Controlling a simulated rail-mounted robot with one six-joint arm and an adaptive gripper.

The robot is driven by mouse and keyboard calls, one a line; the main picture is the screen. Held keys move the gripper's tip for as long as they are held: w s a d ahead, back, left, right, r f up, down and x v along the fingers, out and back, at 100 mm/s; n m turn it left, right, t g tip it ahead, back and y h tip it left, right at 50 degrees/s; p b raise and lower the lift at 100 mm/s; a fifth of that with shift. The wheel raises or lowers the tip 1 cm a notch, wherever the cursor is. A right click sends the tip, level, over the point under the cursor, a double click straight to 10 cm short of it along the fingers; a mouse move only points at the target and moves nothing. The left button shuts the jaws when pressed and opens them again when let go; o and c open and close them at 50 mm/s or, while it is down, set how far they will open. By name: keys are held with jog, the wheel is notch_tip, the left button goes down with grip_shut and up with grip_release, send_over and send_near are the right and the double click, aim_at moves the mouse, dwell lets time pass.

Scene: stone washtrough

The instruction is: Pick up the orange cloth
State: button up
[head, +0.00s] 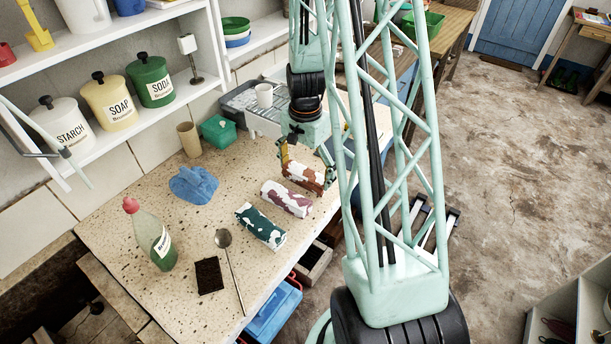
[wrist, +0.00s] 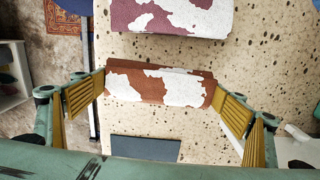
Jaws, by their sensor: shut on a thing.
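The orange cloth (head: 304,171) is a rolled bundle with white patches, at the right edge of the speckled stone counter (head: 165,215). In the wrist view the orange cloth (wrist: 160,87) lies crosswise between my gripper's two yellow ribbed fingers. My gripper (head: 306,176) is shut on its two ends; the fingers also show in the wrist view (wrist: 160,101). The cloth is close to the counter top; I cannot tell whether it touches it. My gripper partly hides it in the head view.
A purple-and-white roll (head: 287,198) lies beside it, then a green-and-white roll (head: 261,226). A crumpled blue cloth (head: 194,185), a bottle (head: 152,238), a ladle (head: 229,260) and a dark square (head: 208,275) share the counter.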

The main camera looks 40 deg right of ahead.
aim_at(301, 171)
jog(key=shift+r+p, duration=0.75)
jog(key=shift+r, duration=3.7)
jog(key=shift+w, duration=0.15)
jog(key=shift+w+a+r+n, duration=0.1)
jog(key=shift+w+a+n, duration=0.25)
jog(key=shift+w, duration=0.1)
jog(key=w+a+r+n, duration=0.3)
jog(key=w+a+n, duration=0.4)
jog(key=w+a, duration=0.4)
jog(key=w+a+r+n, duration=0.3)
jog(key=w+a+n, duration=0.5)
jog(key=a, duration=1.1)
jog(key=shift+w, duration=1.4)
jog(key=shift+n, duration=0.25)
